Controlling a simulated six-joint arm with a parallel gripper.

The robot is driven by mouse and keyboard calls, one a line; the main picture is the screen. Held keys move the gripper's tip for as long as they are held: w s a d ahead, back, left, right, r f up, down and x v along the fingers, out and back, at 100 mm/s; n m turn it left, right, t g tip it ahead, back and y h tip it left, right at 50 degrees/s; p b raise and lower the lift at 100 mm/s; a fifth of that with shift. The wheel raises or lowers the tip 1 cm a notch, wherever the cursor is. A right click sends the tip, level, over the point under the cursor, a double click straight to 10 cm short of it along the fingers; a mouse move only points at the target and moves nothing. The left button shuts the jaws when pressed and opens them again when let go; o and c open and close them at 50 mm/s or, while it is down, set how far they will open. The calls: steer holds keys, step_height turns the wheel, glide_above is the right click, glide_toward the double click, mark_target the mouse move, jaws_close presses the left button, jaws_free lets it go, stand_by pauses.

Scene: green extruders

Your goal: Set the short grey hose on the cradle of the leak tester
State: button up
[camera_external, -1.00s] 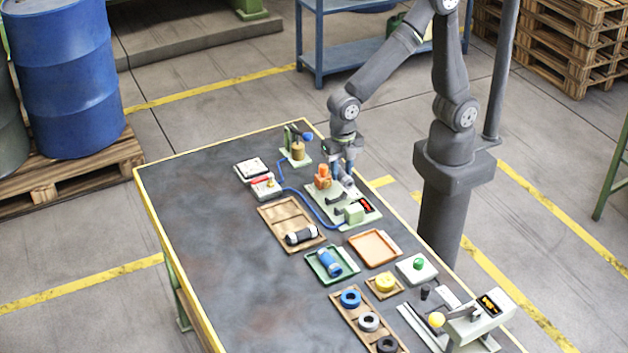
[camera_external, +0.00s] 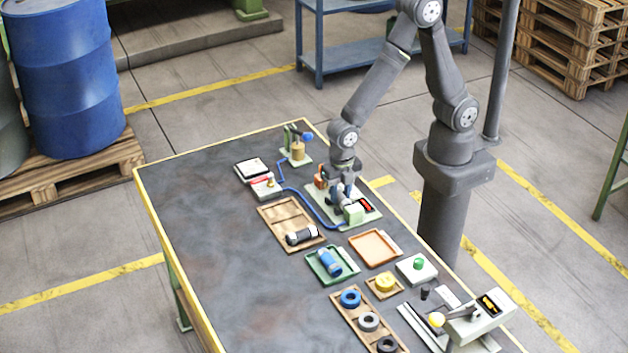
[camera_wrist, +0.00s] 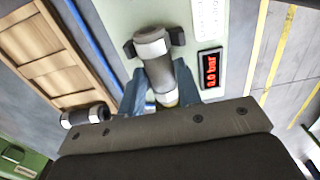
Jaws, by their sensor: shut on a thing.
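In the wrist view the short grey hose (camera_wrist: 159,75), with silver end fittings, is between the fingers of my gripper (camera_wrist: 158,92), which is shut on it. Its far end overlaps the dark cradle (camera_wrist: 177,37) of the leak tester; I cannot tell whether it rests there or is just above. In the external view my gripper (camera_external: 342,198) is low over the pale green leak tester (camera_external: 319,209), between its orange part (camera_external: 320,181) and green block (camera_external: 353,213), and hides the hose. The red display (camera_wrist: 209,68) reads 0.0 bar.
A wooden tray (camera_external: 279,214) with a black hose (camera_external: 301,236) is left of the tester. A green tray (camera_external: 315,270) holds a blue hose (camera_external: 330,262). An orange tray (camera_external: 373,248) is empty. A blue tube (camera_external: 305,198) runs along the tester. The table's left side is clear.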

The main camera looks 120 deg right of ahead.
stand_by(0.4)
steer(key=o, duration=0.9)
steer(key=shift+o, duration=0.2)
step_height(320, 180, up, 18)
steer(key=shift+f, duration=0.25)
step_height(320, 180, down, 18)
steer(key=shift+r, duration=0.55)
